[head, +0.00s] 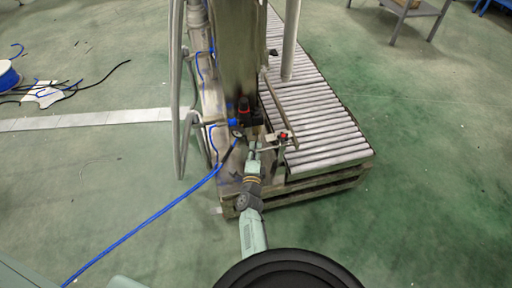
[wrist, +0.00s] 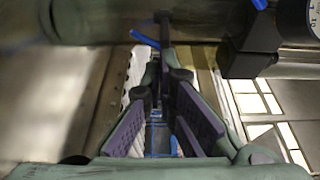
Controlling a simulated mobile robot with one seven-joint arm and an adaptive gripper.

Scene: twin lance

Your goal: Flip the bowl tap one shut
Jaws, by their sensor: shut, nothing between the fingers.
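In the wrist view my gripper (wrist: 163,75) is shut and empty, its two dark-padded fingers meeting just below a horizontal metal pipe (wrist: 95,22). A small blue lever (wrist: 145,40) shows at the pipe, just beyond the fingertips; it looks like a tap handle, but I cannot tell if it is tap one or if the fingers touch it. A second blue piece (wrist: 260,4) is at the top right. In the head view my gripper (head: 256,146) is low beside the machine column, and the tap is too small to make out.
A dial gauge (wrist: 312,18) and dark fitting are right of the fingers. In the head view a roller conveyor (head: 325,125) is to the right, a grey upright column (head: 240,50) is behind, and a blue hose (head: 140,228) crosses the green floor. Open floor is at right.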

